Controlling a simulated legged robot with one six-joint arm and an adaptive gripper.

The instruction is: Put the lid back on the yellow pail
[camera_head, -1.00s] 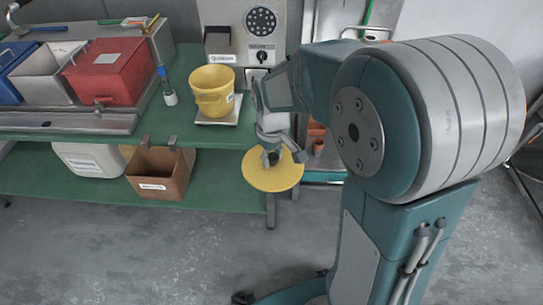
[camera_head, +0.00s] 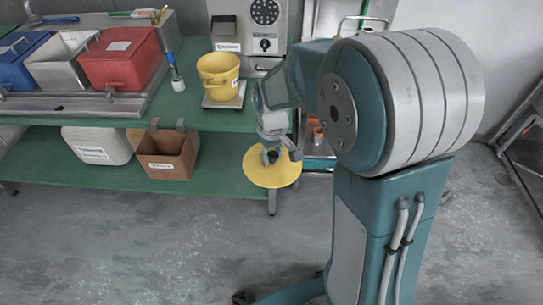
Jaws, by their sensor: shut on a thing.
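The yellow pail (camera_head: 220,80) stands upright and open on a small pale scale (camera_head: 224,101) near the front right of the green bench top. The round yellow lid (camera_head: 273,176) is held roughly flat in front of the bench's right end, below and to the right of the pail and apart from it. My gripper (camera_head: 271,156) is above the lid, shut on its middle. The fingertips are small and partly hidden by the gripper body.
A grinder (camera_head: 262,40) stands behind the pail. Blue (camera_head: 20,70), grey (camera_head: 58,62) and red (camera_head: 118,62) bins stand at the left. A brown box (camera_head: 167,155) and a white container (camera_head: 97,144) are on the lower shelf (camera_head: 60,175). Floor in front is clear.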

